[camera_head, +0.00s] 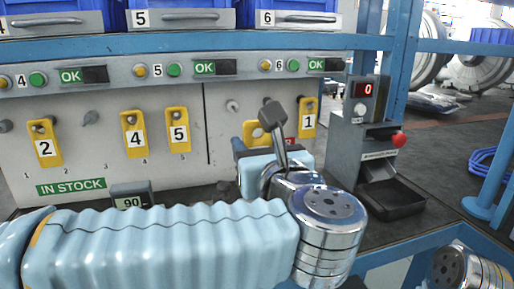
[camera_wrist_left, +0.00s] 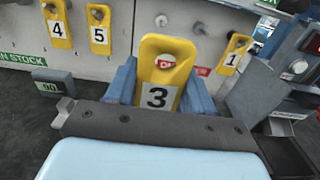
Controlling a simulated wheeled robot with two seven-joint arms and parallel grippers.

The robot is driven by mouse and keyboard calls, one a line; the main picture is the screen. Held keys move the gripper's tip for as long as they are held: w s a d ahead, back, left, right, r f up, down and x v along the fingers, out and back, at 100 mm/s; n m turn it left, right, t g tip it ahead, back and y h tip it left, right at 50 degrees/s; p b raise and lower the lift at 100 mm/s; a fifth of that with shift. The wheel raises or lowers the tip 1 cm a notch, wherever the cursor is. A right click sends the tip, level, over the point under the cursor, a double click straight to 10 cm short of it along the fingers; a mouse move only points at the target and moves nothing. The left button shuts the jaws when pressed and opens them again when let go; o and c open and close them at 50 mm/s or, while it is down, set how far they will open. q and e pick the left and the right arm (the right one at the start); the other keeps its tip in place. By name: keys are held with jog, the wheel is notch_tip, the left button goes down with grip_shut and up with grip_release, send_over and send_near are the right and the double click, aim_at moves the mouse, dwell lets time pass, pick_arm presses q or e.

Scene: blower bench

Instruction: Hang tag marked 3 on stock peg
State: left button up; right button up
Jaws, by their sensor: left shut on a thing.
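The yellow tag marked 3 (camera_wrist_left: 160,85) is upright between the blue fingers of my left gripper (camera_wrist_left: 158,97), which is shut on it. In the head view the tag (camera_head: 251,131) shows only in part; my wrist covers its number. The left gripper (camera_head: 262,152) is in front of the board, right of the black dividing line. The empty stock peg (camera_head: 90,117), above the small label 3, is on the left panel, between hanging tag 2 (camera_head: 44,146) and tag 4 (camera_head: 134,135). My right gripper is not in view.
Tag 5 (camera_head: 178,132) hangs right of tag 4. Tag 1 (camera_head: 308,118) hangs on the right panel. A small display reading 90 (camera_head: 132,195) stands low before the board. A grey box with a red knob (camera_head: 398,139) and black tray (camera_head: 392,198) stands at the right.

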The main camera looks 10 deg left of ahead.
pick_arm(q)
jog(key=b+v, duration=0.3)
jog(key=v, duration=0.4)
jog(key=shift+s, duration=0.25)
dwell(0.6)
jog(key=shift+d, duration=0.1)
dwell(1.0)
